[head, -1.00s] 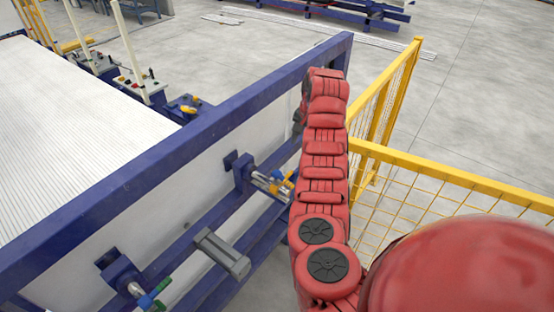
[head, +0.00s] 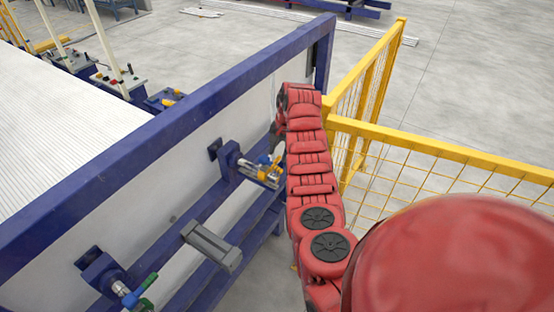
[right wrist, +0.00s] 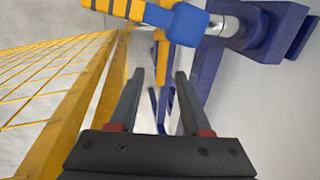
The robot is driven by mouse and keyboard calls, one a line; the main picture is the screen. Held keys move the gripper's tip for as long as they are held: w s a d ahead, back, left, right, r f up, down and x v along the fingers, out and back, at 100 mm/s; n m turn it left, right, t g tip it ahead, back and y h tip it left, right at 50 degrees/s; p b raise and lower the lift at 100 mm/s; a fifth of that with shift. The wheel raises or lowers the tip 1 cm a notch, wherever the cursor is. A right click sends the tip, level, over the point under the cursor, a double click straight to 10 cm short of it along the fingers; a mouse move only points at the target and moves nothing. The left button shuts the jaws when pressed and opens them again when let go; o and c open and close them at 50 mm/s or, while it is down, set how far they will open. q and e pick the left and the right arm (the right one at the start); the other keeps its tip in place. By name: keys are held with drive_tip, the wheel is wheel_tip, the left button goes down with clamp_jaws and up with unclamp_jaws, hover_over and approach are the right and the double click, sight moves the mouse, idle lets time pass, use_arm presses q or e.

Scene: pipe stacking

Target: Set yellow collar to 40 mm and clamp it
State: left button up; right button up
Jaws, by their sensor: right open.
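The yellow collar (head: 262,176) sits on a short silver rod that sticks out of a navy bracket on the blue frame's side. A blue part is right by it. In the right wrist view, ribbed yellow (right wrist: 128,9) and smooth blue (right wrist: 189,25) parts show at the top edge, beside the silver rod (right wrist: 229,26); a yellow arm hangs below the blue part. My right gripper (right wrist: 158,75) is open and empty, its dark fingers pointing toward these parts, with no contact visible. In the head view it is mostly hidden behind my red arm. My left gripper is not in view.
A similar rod with blue and green parts (head: 143,291) is at the lower left. A yellow mesh fence (head: 440,155) stands close right of my arm. White pipes (head: 60,120) fill the blue frame (head: 150,135).

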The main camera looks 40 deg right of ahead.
sight(275, 161)
drive_tip(key=f, duration=0.2)
drive_tip(key=shift+w+f+b, duration=0.3)
drive_tip(key=shift+w+b, duration=0.05)
drive_tip(key=shift+b, duration=0.05)
drive_tip(key=shift+w+f, duration=0.25)
drive_tip(key=shift+f, duration=0.15)
drive_tip(key=shift+s+r, duration=0.15)
drive_tip(key=shift+c, duration=0.4)
drive_tip(key=shift+a, duration=0.1)
clamp_jaws()
